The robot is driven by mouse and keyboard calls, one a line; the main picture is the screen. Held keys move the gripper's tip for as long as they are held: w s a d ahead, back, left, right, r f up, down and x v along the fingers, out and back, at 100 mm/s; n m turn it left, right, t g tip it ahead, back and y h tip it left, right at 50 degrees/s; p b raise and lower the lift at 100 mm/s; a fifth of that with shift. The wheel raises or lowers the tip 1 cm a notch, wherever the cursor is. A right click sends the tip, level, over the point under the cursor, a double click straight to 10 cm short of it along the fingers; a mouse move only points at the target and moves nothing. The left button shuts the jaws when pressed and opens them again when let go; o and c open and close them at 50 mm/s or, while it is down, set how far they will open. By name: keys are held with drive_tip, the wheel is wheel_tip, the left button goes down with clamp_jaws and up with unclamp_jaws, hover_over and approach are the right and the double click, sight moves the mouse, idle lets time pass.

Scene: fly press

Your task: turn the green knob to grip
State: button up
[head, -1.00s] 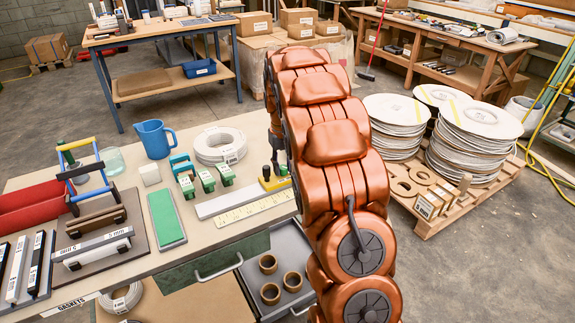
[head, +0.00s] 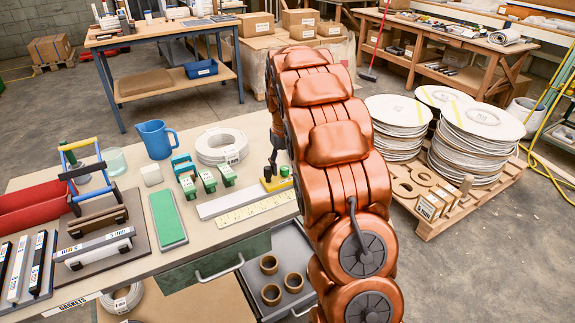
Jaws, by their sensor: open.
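The green knob (head: 284,171) sits on a small yellow base (head: 275,184) at the right end of the workbench, beside a black upright part (head: 267,172). My gripper (head: 274,163) shows only as a dark narrow shape at the left edge of my copper arm, just above and left of the knob. It is open, but my arm hides much of it. I cannot tell whether a finger touches the knob.
Several green-topped clamps (head: 207,180), a white cable coil (head: 221,147) and a yellow ruler (head: 243,213) lie left of the knob. A blue jug (head: 155,139) stands further back. An open drawer (head: 283,262) with brown rings juts out below. Stacked discs (head: 478,130) stand on a pallet at right.

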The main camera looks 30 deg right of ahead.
sight(285, 168)
drive_tip(key=shift+r, duration=3.9)
